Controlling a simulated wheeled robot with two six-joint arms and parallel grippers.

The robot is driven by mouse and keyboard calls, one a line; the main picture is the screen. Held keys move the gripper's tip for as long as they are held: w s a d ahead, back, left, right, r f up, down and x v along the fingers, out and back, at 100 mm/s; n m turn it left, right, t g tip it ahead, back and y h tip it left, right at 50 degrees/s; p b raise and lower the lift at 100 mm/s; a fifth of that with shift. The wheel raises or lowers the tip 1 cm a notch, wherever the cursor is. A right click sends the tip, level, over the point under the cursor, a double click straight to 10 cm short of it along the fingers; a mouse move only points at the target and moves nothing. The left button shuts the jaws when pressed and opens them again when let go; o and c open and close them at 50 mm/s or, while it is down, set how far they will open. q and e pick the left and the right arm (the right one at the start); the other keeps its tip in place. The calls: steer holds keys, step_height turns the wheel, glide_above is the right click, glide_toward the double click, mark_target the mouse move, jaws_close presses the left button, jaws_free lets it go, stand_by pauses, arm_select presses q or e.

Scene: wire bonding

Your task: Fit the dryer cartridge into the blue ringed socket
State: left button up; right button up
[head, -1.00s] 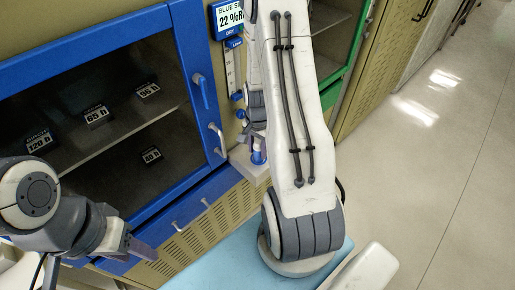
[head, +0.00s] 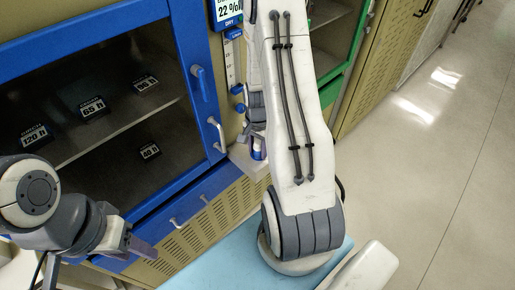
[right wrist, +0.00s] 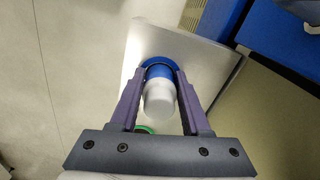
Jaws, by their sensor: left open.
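The dryer cartridge (right wrist: 160,100), white with a blue band, stands at the blue ringed socket (right wrist: 160,60) on a pale metal shelf plate (right wrist: 200,58). The blue ring shows behind its far end; how deep it sits I cannot tell. My right gripper (right wrist: 161,76) has its purple fingers on both sides of the cartridge, against its blue band. In the head view the cartridge (head: 258,147) shows partly beside my right arm, which hides much of that gripper. My left gripper (head: 143,248) is open and empty, low at the left.
A green ring (right wrist: 146,130) shows partly behind the right gripper's body. A blue-framed cabinet (head: 190,75) with a handle (head: 217,134) stands left of the shelf. A light blue surface (head: 215,265) lies below. The floor at right is clear.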

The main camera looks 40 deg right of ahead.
steer(key=o, duration=0.5)
steer(key=shift+c, duration=0.2)
steer(key=shift+r, duration=0.1)
step_height(320, 180, up, 10)
steer(key=shift+r, duration=0.15)
steer(key=shift+s, duration=0.1)
stand_by(0.3)
